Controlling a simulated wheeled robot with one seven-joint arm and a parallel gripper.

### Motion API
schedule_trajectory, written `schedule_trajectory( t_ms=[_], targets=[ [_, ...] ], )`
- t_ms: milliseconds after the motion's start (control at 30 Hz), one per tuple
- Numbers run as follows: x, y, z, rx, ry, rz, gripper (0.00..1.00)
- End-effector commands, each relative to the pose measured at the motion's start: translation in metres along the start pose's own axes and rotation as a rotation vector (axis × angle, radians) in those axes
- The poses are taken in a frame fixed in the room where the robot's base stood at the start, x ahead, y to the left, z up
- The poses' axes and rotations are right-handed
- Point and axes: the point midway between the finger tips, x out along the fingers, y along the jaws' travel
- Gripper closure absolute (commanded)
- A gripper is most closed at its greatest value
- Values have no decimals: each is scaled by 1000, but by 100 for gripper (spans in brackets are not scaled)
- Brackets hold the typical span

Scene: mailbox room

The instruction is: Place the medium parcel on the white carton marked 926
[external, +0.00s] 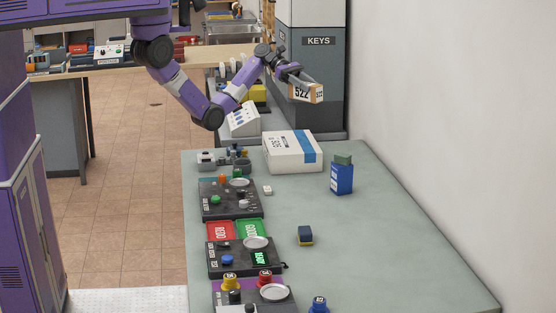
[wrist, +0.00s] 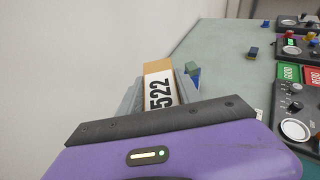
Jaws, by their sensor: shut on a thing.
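My gripper (external: 294,76) is shut on a small tan parcel (external: 306,93) with a white label reading 522. The parcel also shows between the fingers in the wrist view (wrist: 158,80). It is held in the air, tilted a little, above the far end of the table. The white carton (external: 286,152) with a blue stripe lies flat on the table below it in the external view. Its printed number is too small to read surely. A clear gap shows between parcel and carton. The carton is not visible in the wrist view.
A blue box (external: 341,180) with a green block on top stands right of the carton. A small blue and yellow block (external: 305,236) lies nearer. Dark control panels (external: 230,199) line the table's left edge. The grey KEYS cabinet (external: 315,85) stands behind. The table's right side is clear.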

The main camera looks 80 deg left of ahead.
Motion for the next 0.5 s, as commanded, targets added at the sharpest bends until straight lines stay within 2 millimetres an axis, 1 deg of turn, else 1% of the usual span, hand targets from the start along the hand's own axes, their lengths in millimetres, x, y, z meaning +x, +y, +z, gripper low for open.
schedule_trajectory(
  t_ms=[33,100,200,233,300,367,467,500],
  targets=[
    [-22,5,-1,-12,1,37,100],
    [-43,8,-6,-26,6,74,100],
    [-65,9,-9,-41,12,115,100],
    [-69,9,-9,-44,15,122,100],
    [-71,4,-9,-49,24,125,100],
    [-70,2,-13,-60,32,122,100],
    [-64,1,-29,-75,34,118,100],
    [-61,1,-37,-76,34,117,100]
  ],
)
